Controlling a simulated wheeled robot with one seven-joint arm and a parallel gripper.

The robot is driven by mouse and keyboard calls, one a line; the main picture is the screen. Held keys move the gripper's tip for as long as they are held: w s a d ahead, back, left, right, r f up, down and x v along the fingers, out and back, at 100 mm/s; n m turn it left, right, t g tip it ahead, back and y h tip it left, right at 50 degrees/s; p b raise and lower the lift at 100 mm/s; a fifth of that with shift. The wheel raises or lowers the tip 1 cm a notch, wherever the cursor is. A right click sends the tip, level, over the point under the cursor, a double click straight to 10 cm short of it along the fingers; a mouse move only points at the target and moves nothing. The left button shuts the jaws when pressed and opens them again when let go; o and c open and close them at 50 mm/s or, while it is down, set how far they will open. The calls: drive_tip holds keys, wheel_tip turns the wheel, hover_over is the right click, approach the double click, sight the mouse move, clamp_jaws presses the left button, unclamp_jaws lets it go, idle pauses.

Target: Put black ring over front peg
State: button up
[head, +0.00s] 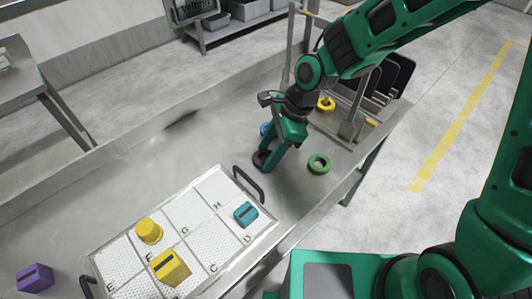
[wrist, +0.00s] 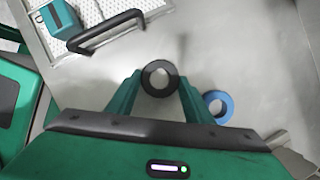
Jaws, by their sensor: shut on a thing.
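The black ring (head: 259,163) is between the fingertips of my gripper (head: 270,156), low over the metal table surface. In the wrist view the black ring (wrist: 160,93) sits flat between the two green fingers of my gripper (wrist: 158,80), which is shut on it. I cannot tell whether the ring touches the table. No peg can be made out clearly; a metal frame (head: 349,130) with yellow-tipped parts stands behind and right of my gripper, partly hidden by my arm.
A green ring (head: 311,166) lies right of my gripper, and a blue ring (wrist: 218,95) lies close beside it. A yellow ring (head: 322,106) is by the frame. A perforated tray (head: 127,252) with handles holds yellow and teal blocks. A purple block (head: 35,277) stands at far left.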

drive_tip(key=shift+r, duration=0.55)
wheel_tip(320, 180, up, 3)
drive_tip(key=shift+w+f, duration=0.1)
drive_tip(key=s+a+r, duration=0.6)
drive_tip(key=s+r, duration=0.1)
drive_tip(key=s, duration=0.3)
drive_tip(key=shift+s, duration=0.15)
